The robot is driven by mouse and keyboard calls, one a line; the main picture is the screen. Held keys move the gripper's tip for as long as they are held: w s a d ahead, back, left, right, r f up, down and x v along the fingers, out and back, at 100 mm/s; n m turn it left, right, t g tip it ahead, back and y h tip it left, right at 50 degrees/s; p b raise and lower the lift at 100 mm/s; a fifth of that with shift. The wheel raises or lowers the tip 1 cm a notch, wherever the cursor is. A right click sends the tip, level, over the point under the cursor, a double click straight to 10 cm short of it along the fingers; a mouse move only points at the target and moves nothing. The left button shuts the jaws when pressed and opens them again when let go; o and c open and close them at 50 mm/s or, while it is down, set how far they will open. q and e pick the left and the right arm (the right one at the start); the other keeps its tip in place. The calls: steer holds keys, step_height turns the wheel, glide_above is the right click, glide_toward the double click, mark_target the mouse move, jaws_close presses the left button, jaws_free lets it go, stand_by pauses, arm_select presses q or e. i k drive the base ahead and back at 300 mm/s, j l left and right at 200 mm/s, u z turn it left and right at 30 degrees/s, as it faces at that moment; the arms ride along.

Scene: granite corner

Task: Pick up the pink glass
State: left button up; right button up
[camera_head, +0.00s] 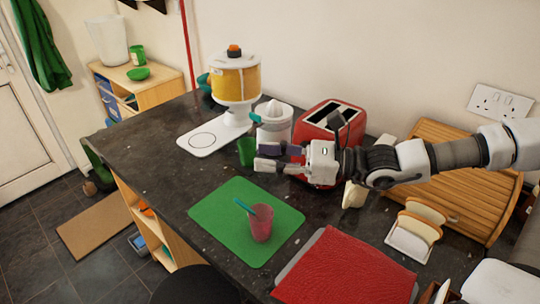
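The pink glass (261,226) stands upright on a green mat (222,210) on the dark counter. A teal straw or stick (246,207) leans at its rim. My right gripper (262,158) is above and behind the glass in the picture, apart from it, in front of the juicer and the red toaster. Its two fingers point left and are spread apart, with nothing seen held between them. My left gripper is not in view.
A green cup (246,151) stands close to my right gripper's fingertips. A red toaster (322,125), a white juicer (273,123) and a yellow dispenser (236,82) stand along the back. A red mat (345,272) lies front right, bread slices (420,219) beyond it. The counter's left part is clear.

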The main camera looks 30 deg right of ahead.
mark_target(261, 232)
steer(key=k+j, duration=0.7)
steer(key=k, duration=0.2)
